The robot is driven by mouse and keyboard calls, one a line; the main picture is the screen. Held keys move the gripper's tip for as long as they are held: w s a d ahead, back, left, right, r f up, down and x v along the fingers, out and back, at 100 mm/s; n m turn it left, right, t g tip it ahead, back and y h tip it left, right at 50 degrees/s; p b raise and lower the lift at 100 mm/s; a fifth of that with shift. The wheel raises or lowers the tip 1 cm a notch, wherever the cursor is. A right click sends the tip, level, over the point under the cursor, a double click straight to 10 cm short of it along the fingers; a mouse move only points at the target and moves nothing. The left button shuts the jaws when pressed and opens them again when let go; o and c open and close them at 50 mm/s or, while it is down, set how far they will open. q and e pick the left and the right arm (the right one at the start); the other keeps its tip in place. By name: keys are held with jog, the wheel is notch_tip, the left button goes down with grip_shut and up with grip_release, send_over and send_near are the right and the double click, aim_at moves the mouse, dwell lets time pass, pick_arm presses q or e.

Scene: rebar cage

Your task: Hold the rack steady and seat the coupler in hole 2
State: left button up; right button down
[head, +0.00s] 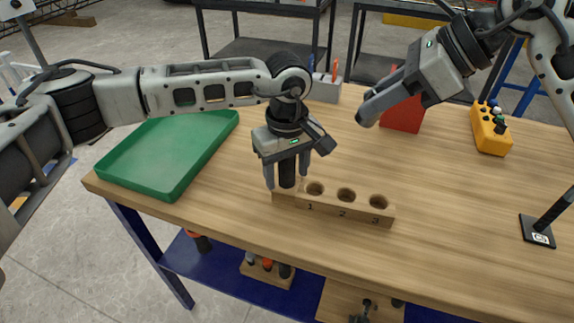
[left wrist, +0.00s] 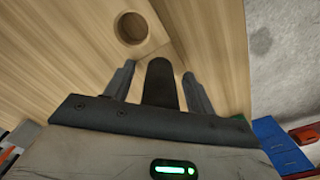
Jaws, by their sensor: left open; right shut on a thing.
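The wooden rack (head: 330,208) lies on the table with three empty holes marked 1, 2 and 3; hole 2 (head: 346,195) is in the middle. A dark upright post (head: 287,175) is at the rack's left end. My left gripper (head: 287,178) is open around the post. In the left wrist view the post (left wrist: 161,84) shows between the two fingers with gaps at both sides, and one rack hole (left wrist: 131,28) is beyond. My right gripper (head: 376,103) is raised above and behind the rack, shut on a dark thing, probably the coupler, which is hard to tell from the fingers.
A green tray (head: 125,183) is at the table's left. A red block (head: 403,114) stands behind my right gripper. The table right of the rack is clear.

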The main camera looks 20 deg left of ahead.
pick_arm(q)
grip_shut()
pick_arm(e)
jog(key=w+d+f+m+t+h, duration=0.1)
jog(key=w+d+f+m+h, duration=0.15)
jog(key=d+m, duration=0.5)
jog(key=w+d+f+m+t+h, duration=0.1)
jog(key=d+f+m+t+h, duration=0.2)
jog(key=d, duration=0.8)
jog(key=w+d+f+m+h, duration=0.25)
jog(key=d+f+m, duration=0.3)
jog(key=d, duration=0.35)
jog(key=shift+m+h, duration=0.4)
jog(key=shift+m, duration=0.4)
jog(key=f, duration=0.1)
jog(key=d+f, duration=0.1)
jog(key=f, duration=0.1)
jog(key=s+f, duration=0.1)
jog(key=shift+d+f, duration=0.25)
jog(key=shift+f, duration=2.35)
